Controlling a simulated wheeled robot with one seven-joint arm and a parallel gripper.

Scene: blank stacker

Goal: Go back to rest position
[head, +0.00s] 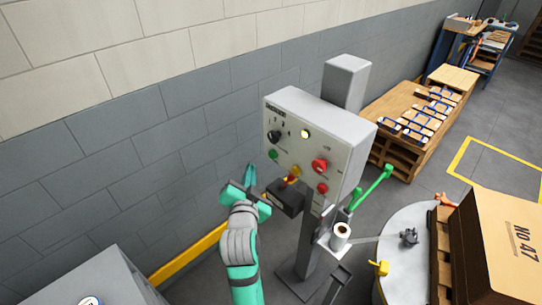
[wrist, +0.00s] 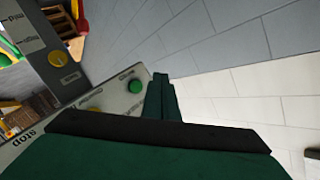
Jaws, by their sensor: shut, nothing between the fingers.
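My arm, teal and grey, rises from the bottom of the head view. My gripper (head: 250,178) is in front of the left part of a grey control panel (head: 342,136), a little apart from it as far as I can tell. In the wrist view my gripper (wrist: 160,80) shows its teal fingers together, with nothing seen between them. The panel carries a black knob (head: 274,136), a green button (head: 273,155), a lit white lamp (head: 305,133) and red knobs. The green button also shows in the wrist view (wrist: 134,86), just left of the fingers.
A black box (head: 287,199) juts from the panel's lower front. A green lever (head: 372,186) and a tape roll (head: 340,232) are to the right. A round table (head: 402,255), a brown carton (head: 508,245) and a grey cabinet (head: 75,278) stand nearby. A block wall (head: 120,140) is behind.

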